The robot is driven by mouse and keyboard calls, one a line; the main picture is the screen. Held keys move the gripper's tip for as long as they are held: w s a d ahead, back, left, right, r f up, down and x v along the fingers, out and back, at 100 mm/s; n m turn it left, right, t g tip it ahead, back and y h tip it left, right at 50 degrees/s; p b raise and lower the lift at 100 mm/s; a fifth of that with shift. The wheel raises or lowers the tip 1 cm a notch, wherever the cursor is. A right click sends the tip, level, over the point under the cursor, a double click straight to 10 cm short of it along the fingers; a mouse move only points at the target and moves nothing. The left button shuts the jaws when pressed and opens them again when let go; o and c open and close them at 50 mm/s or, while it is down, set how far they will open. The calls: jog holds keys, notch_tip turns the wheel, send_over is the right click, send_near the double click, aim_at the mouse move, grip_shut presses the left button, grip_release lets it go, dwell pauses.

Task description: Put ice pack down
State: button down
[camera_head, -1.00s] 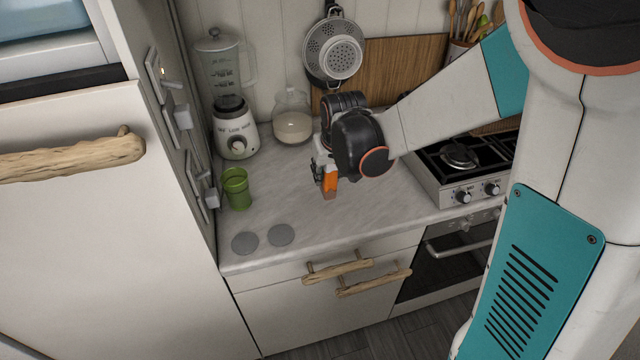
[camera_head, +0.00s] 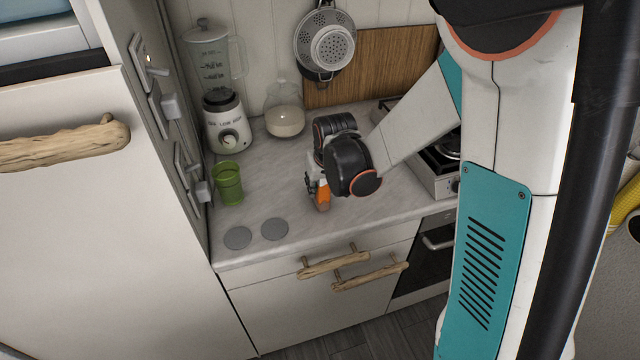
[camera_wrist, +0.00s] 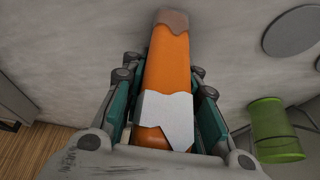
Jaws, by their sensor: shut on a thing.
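The ice pack is not plainly seen as such. My gripper (camera_wrist: 168,105) is shut on an orange block-like thing (camera_wrist: 170,65) with a brownish end and a white patch, which may be the ice pack. In the head view the orange thing (camera_head: 323,194) hangs below my gripper (camera_head: 318,190), over the marble-look counter (camera_head: 290,215). Its lower end is close to the counter; I cannot tell whether it touches.
A green cup (camera_head: 228,183) and two grey discs (camera_head: 237,238) (camera_head: 274,229) are on the counter to the left. A blender (camera_head: 222,110) and a glass jar (camera_head: 284,112) stand behind. A stove (camera_head: 438,172) is at right. The counter's front middle is clear.

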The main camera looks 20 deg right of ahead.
jog(key=c, duration=1.2)
grip_release()
jog(key=shift+c, duration=0.2)
jog(key=p+v, duration=0.4)
jog(key=v, duration=0.8)
jog(key=s+r+t, duration=0.1)
jog(key=s+r, duration=0.3)
jog(key=s, duration=0.5)
jog(key=s+r+t, duration=0.1)
jog(key=s+r, duration=0.4)
jog(key=s, duration=0.4)
jog(key=shift+s+r+t, duration=0.25)
jog(key=shift+s+t, duration=0.05)
jog(key=shift+t, duration=0.1)
